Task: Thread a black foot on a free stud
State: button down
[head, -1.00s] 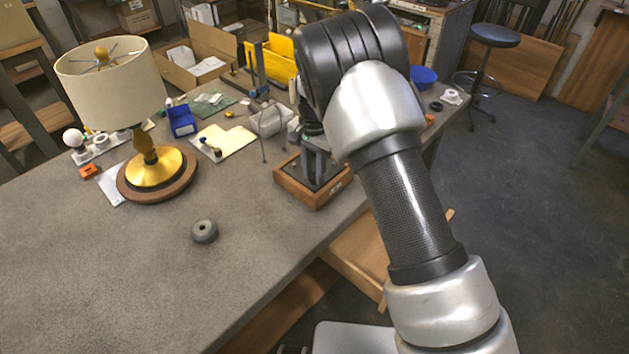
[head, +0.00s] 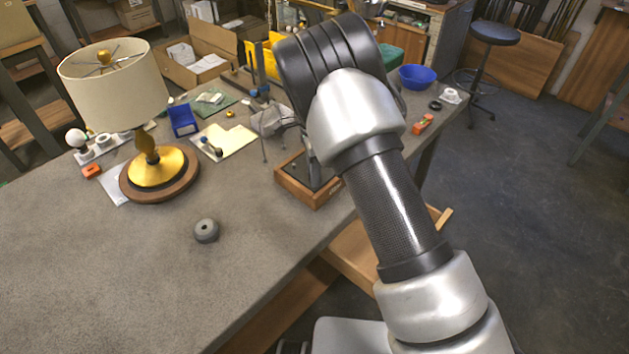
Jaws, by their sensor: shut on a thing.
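My gripper is hidden behind my own raised arm, so its jaws and anything in them do not show. A wooden tray (head: 309,193) with a dark inside sits at the table's right edge, partly covered by my arm. A grey metal piece (head: 312,163) stands over it; I cannot tell what it is. A grey body on thin legs (head: 270,121) stands just behind the tray. A dark grey round piece with a centre hole (head: 206,231) lies alone on the table. No black foot or free stud can be made out for certain.
A lamp with a cream shade (head: 113,88) and brass base stands at left. A blue bin (head: 182,120), a cream sheet (head: 232,143) and small parts lie behind. A blue bowl (head: 417,77), a black ring (head: 435,105) and an orange item (head: 423,124) are at right.

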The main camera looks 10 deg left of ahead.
jog(key=m, duration=0.2)
jog(key=m+p, duration=0.1)
jog(key=m, duration=0.2)
jog(key=shift+s+f+m, duration=0.2)
jog(key=shift+f+m, duration=0.1)
jog(key=shift+f, duration=0.1)
jog(key=m+p, duration=0.1)
jog(key=m, duration=0.2)
jog(key=shift+r, duration=0.1)
jog(key=m+p, duration=0.1)
jog(key=m, duration=0.2)
jog(key=shift+m, duration=0.8)
jog(key=c, duration=1.8)
grip_release()
jog(key=shift+f+m, duration=0.2)
jog(key=shift+m, duration=0.1)
jog(key=o, duration=0.4)
jog(key=shift+w, duration=0.1)
jog(key=shift+c, duration=0.2)
jog(key=shift+o, duration=0.3)
jog(key=shift+r, duration=0.1)
